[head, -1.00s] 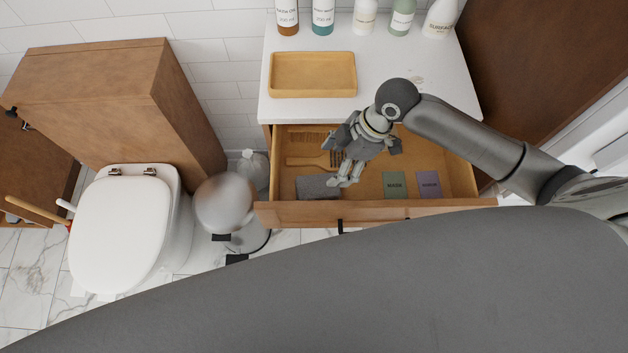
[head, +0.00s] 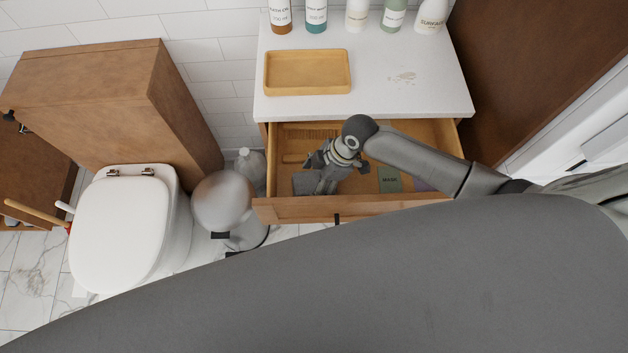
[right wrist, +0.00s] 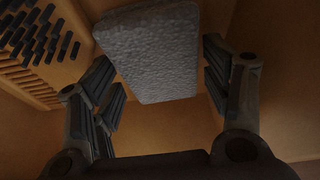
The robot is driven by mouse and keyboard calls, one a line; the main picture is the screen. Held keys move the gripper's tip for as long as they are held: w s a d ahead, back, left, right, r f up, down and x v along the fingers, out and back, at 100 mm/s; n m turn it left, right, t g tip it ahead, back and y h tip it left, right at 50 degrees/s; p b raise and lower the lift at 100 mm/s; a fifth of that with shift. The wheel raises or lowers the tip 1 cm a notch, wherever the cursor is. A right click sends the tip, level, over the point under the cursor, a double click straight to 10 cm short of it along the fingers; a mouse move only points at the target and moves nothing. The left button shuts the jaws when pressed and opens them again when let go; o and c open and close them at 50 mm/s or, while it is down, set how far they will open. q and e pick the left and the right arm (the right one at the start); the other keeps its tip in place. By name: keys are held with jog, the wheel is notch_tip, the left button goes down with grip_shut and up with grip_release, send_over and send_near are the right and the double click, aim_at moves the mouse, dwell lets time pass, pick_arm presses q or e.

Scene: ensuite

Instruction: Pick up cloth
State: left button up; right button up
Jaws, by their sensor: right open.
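The cloth (head: 303,184) is a grey, folded, rough-textured block lying in the left front part of the open drawer (head: 290,209). In the head view my right gripper (head: 316,188) is down in the drawer at the cloth and hides part of it. In the right wrist view the cloth (right wrist: 152,52) lies ahead, between the two open fingers of my right gripper (right wrist: 160,88). A gap shows between the cloth and at least the right finger; I cannot tell whether the left finger touches it. My left gripper is not in view.
A wooden comb or brush (right wrist: 35,45) lies beside the cloth in the drawer. A green packet (head: 390,180) and a partly hidden purple packet (head: 424,185) lie to the right. The counter (head: 400,95) above holds a wooden tray (head: 307,92) and several bottles. A bin (head: 224,203) and toilet (head: 120,228) stand left.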

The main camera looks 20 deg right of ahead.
aim_at(316, 181)
jog(key=shift+f, duration=0.15)
jog(key=c, duration=0.8)
notch_tip(316, 181, up, 10)
jog(key=shift+r+b, duration=0.1)
jog(key=shift+b, duration=0.45)
